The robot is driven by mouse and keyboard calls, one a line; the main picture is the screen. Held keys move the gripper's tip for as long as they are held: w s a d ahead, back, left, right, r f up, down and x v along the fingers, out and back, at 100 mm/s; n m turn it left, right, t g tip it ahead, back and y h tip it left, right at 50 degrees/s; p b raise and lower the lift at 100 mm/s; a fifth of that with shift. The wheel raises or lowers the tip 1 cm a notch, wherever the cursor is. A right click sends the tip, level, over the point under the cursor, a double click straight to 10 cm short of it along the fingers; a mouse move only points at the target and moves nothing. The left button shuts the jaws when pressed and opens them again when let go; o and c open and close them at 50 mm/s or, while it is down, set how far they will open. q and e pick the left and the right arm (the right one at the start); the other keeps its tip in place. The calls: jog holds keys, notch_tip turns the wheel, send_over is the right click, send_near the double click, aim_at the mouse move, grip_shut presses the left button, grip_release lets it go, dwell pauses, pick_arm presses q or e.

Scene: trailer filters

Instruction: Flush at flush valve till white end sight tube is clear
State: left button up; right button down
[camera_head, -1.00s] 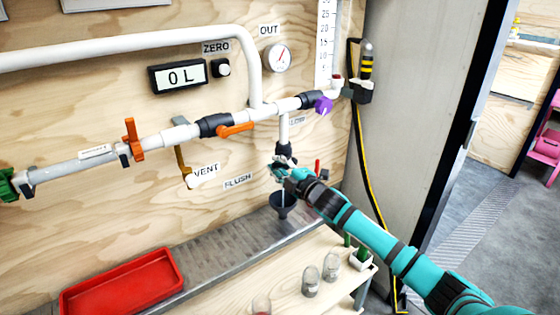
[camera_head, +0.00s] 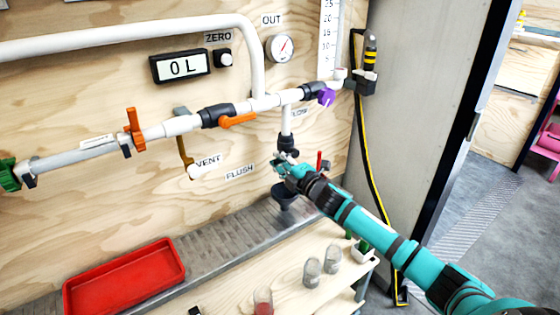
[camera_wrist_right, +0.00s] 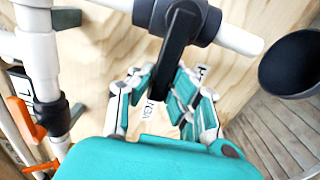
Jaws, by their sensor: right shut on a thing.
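The flush valve (camera_head: 286,144) sits on a white branch pipe, above and right of the FLUSH label (camera_head: 240,172). My right gripper (camera_head: 287,165) is at this valve. In the right wrist view the valve's black handle (camera_wrist_right: 178,42) hangs from its black body, and my right gripper (camera_wrist_right: 160,88) is shut on the handle. A dark funnel (camera_head: 285,193) is below the gripper, partly hidden; it also shows in the right wrist view (camera_wrist_right: 295,65). A pale grey tube (camera_head: 75,160) runs at the left; I cannot tell whether it is the sight tube. My left gripper is not in view.
Orange (camera_head: 236,121) and purple (camera_head: 326,97) valve handles are on the main pipe. A red lever (camera_head: 319,160) is close right of the gripper. A red tray (camera_head: 125,280) and glass jars (camera_head: 312,272) stand below. The display (camera_head: 181,66) reads 0 L.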

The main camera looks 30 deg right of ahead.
jog(key=c, duration=1.2)
grip_release()
jog(key=shift+f, duration=0.1)
jog(key=shift+s+f, duration=0.1)
jog(key=shift+s, duration=0.5)
jog(key=s, duration=0.7)
jog(key=s+d, duration=0.1)
jog(key=s, duration=0.2)
jog(key=shift+s, duration=0.4)
